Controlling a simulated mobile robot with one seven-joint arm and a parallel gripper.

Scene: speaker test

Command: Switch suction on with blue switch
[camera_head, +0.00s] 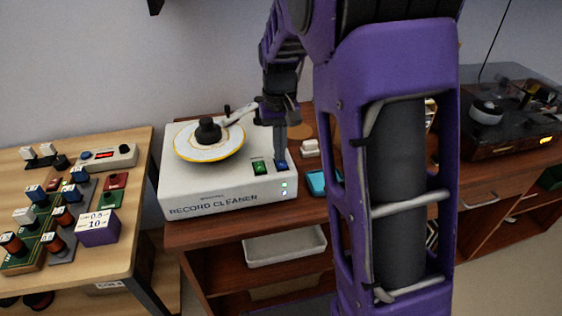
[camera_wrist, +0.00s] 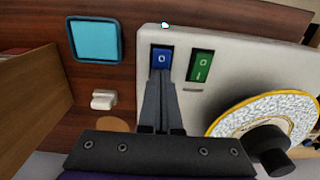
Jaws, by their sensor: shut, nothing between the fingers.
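The white record cleaner (camera_head: 185,195) stands on the brown wooden desk. Its blue switch (camera_head: 282,167) is at the right of the top panel, beside the green switch (camera_head: 259,168). In the wrist view the blue switch (camera_wrist: 162,57) shows a "0", and the green switch (camera_wrist: 200,65) shows "0" and "I". My gripper (camera_head: 280,160) points down at the blue switch. In the wrist view my gripper (camera_wrist: 161,76) is shut and empty, its tips at the switch's near edge and hiding that end. I cannot tell whether they touch it.
A disc (camera_head: 185,150) with a black knob lies on the cleaner, with a pale arm beside it. A teal square object (camera_head: 317,182) and a small white block (camera_head: 310,148) lie to the right. A side table (camera_head: 120,255) with electronic parts stands left.

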